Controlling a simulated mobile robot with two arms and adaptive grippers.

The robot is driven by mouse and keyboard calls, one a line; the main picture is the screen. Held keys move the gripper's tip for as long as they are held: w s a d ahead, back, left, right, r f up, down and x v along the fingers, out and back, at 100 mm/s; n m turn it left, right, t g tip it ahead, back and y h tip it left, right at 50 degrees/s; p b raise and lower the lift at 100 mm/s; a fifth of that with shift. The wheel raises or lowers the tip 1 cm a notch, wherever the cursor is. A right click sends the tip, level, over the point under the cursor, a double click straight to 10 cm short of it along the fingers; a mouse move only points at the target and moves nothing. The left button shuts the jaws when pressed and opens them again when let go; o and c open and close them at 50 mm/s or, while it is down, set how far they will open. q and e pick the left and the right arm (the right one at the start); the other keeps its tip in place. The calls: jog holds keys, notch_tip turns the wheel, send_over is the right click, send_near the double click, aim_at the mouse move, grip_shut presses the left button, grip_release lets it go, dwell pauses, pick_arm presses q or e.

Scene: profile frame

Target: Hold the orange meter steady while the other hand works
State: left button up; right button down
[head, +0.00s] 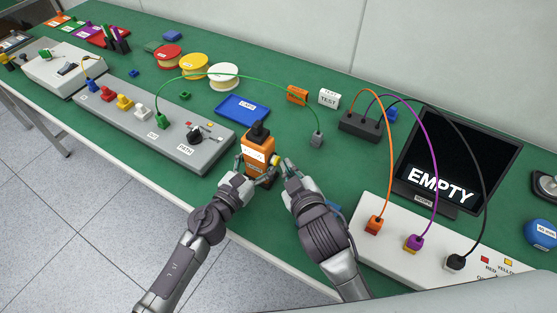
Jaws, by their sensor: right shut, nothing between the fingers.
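The orange meter (256,152) stands upright on the green bench, with a dark top, a pale label and a yellow part on its right side. My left gripper (258,178) is at the lower front of the meter and overlaps it; I cannot tell whether its fingers close on it. My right gripper (288,164) is shut and empty just right of the meter, close to the yellow part; contact is unclear. The meter's lower part is partly hidden by the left gripper.
A long grey panel (207,152) with coloured plugs lies left, and a blue tray (243,108) behind. A green cable runs to a grey plug (317,139). A white box (398,263) with cables and a screen (452,165) reading EMPTY stand right.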

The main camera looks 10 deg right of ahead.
jog(key=shift+w+a, duration=0.35)
jog(key=shift+a, duration=0.15)
dwell(0.8)
jog(key=shift+s+d, duration=0.1)
jog(key=shift+d, duration=0.05)
jog(key=shift+s+d, duration=0.5)
jog(key=shift+d, duration=0.2)
jog(key=s+d, duration=0.1)
jog(key=d, duration=0.1)
jog(key=s+d, duration=0.2)
dwell(0.5)
dwell(0.5)
pick_arm(q)
jog(key=o, duration=1.5)
